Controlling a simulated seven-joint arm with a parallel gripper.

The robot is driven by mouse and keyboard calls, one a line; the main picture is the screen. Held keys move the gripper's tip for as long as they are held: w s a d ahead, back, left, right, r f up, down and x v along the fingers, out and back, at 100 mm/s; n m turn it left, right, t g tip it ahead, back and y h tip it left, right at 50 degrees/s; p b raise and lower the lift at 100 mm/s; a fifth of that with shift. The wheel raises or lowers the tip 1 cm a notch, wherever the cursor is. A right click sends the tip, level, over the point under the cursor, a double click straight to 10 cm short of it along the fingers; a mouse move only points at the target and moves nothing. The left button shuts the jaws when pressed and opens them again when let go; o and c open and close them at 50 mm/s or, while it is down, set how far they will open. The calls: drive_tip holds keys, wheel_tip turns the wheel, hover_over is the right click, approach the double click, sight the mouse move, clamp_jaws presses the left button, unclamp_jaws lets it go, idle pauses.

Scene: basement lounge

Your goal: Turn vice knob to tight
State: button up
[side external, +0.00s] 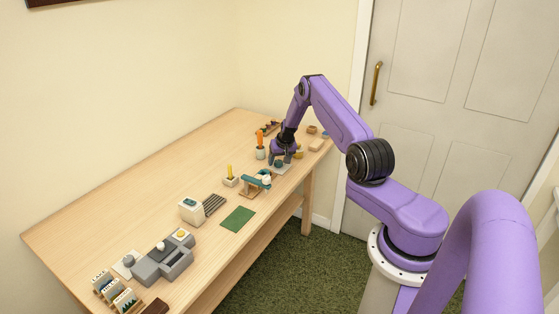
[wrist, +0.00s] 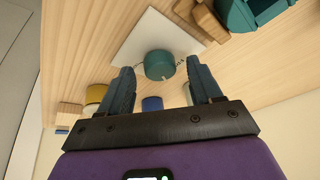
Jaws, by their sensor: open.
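A round teal knob (wrist: 158,65) stands on a white square plate (wrist: 130,45) with small dark marks too small to read. The plate also shows on the table in the side view (side external: 285,169). My gripper (side external: 281,158) is low over this plate. In the wrist view, its dark fingers (wrist: 163,80) are spread apart with nothing held. The knob appears between and just beyond the fingertips; I cannot tell whether they touch it. A teal vice-like piece on a wooden base (side external: 256,182) is beside the plate, and part of it shows in the wrist view (wrist: 255,12).
A white block with a yellow stick (side external: 230,177) and a pot with an orange item (side external: 260,150) stand nearby. A green mat (side external: 238,219) and a grey unit (side external: 163,260) lie nearer the camera. Yellow (wrist: 95,93) and blue pieces (wrist: 152,103) are near my fingers.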

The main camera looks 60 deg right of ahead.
drive_tip(key=shift+f, duration=0.1)
drive_tip(key=c, duration=1)
drive_tip(key=shift+c, duration=0.2)
drive_tip(key=shift+m, duration=0.3)
drive_tip(key=shift+w+a+m+g+h, duration=0.15)
drive_tip(key=shift+m+g+h, duration=0.45)
drive_tip(key=shift+m, duration=1)
drive_tip(key=m+g, duration=0.1)
drive_tip(key=m, duration=0.2)
drive_tip(key=shift+w+m+h, duration=0.15)
drive_tip(key=shift+m+h, duration=0.25)
drive_tip(key=m+g, duration=0.2)
drive_tip(key=m, duration=0.2)
drive_tip(key=shift+w+m, duration=0.15)
drive_tip(key=shift+m, duration=0.15)
drive_tip(key=shift+w+m+g, duration=0.1)
drive_tip(key=shift+m+g, duration=0.7)
drive_tip(key=shift+m, duration=1.2)
